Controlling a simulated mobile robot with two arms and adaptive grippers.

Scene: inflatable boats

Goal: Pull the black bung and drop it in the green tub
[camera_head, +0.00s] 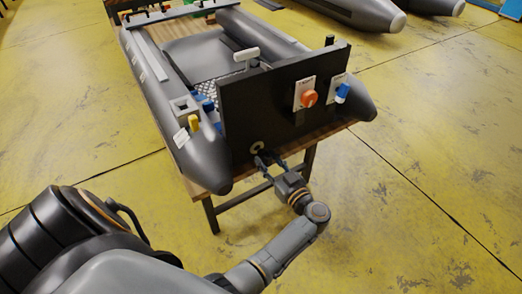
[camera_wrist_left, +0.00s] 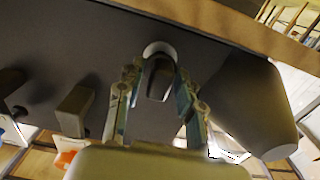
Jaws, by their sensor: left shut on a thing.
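The black bung (camera_wrist_left: 160,82) shows in the left wrist view between my left gripper's fingers, in front of a pale ring (camera_wrist_left: 158,48) on the boat's dark transom. My left gripper (camera_wrist_left: 160,74) is shut on it. In the head view the left gripper (camera_head: 265,163) is at the lower edge of the black transom (camera_head: 262,100), just below the pale ring (camera_head: 257,147). I cannot tell whether the bung still sits in the ring. The bung is too small to make out in the head view. I see no green tub, and my right gripper is out of view.
The grey inflatable boat (camera_head: 160,75) rests on a wooden table (camera_head: 330,130) with dark legs. Yellow floor (camera_head: 430,150) lies open to the right. More boats stand behind.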

